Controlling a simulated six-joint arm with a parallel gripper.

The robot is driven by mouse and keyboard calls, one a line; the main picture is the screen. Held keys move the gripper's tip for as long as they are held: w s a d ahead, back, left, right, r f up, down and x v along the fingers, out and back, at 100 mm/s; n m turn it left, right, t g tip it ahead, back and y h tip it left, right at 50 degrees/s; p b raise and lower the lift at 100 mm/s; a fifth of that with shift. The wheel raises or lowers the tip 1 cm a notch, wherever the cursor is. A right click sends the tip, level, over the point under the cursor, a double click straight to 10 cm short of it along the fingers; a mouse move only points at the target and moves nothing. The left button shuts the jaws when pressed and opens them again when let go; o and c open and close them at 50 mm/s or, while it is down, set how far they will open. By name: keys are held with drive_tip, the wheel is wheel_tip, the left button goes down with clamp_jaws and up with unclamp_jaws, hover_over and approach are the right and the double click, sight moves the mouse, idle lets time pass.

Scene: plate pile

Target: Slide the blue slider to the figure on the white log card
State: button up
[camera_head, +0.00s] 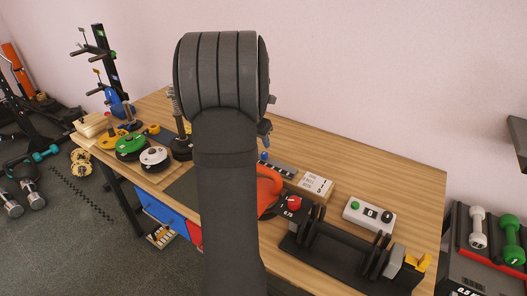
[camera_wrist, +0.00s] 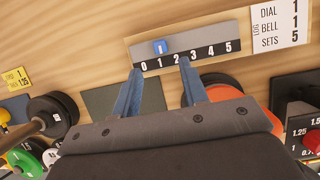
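The blue slider (camera_wrist: 160,47) sits on the grey scale strip (camera_wrist: 232,30), by the figure 1 of a row numbered 0 to 5. It also shows small and blue in the head view (camera_head: 263,155). The white log card (camera_wrist: 280,22) right of the strip reads DIAL 1, BELL 1, SETS 5; it lies on the table in the head view (camera_head: 316,183). My gripper (camera_wrist: 160,66) is open and empty. Its blue fingers stand apart, with tips near the strip's lower edge, one on each side of the slider in the picture. The arm mostly hides the gripper in the head view.
An orange-red plate (camera_wrist: 225,94) lies just below the strip. A dark box with a red knob (camera_wrist: 311,140) is on the right. Weight plates stand at the left, including a green one (camera_head: 130,145). A white button box (camera_head: 369,216) and dumbbell rack (camera_head: 335,250) are front right.

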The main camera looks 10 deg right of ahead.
drive_tip(key=x, duration=0.7)
drive_tip(key=shift+f, duration=0.15)
clamp_jaws()
